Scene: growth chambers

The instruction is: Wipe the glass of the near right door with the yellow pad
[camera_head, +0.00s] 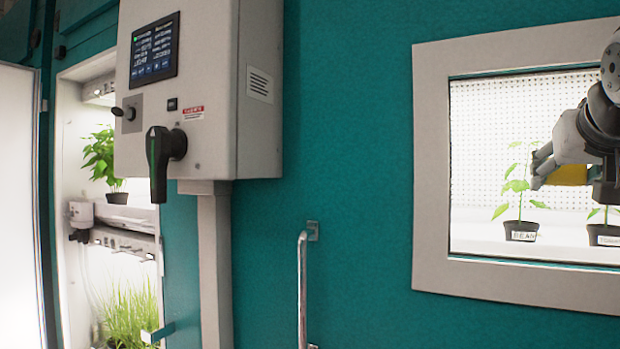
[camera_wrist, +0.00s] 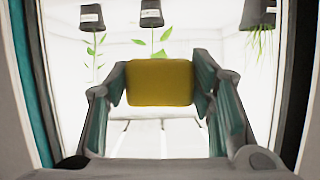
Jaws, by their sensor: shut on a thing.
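The yellow pad (camera_wrist: 160,83) is between the two fingers of my gripper (camera_wrist: 160,85) in the wrist view. The gripper is shut on it. In the head view, my gripper (camera_head: 560,160) is at the right, in front of the glass (camera_head: 480,125) of the door window, and only part of the pad (camera_head: 568,175) shows beneath the fingers. The window has a pale frame (camera_head: 430,170) set in a teal door (camera_head: 360,180). I cannot tell whether the pad touches the glass.
Potted plants (camera_head: 521,230) stand behind the glass. A grey control box (camera_head: 215,90) with a screen and black handle juts out at the left. A metal door handle (camera_head: 302,285) stands below. An open lit chamber (camera_head: 105,200) with plants is at far left.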

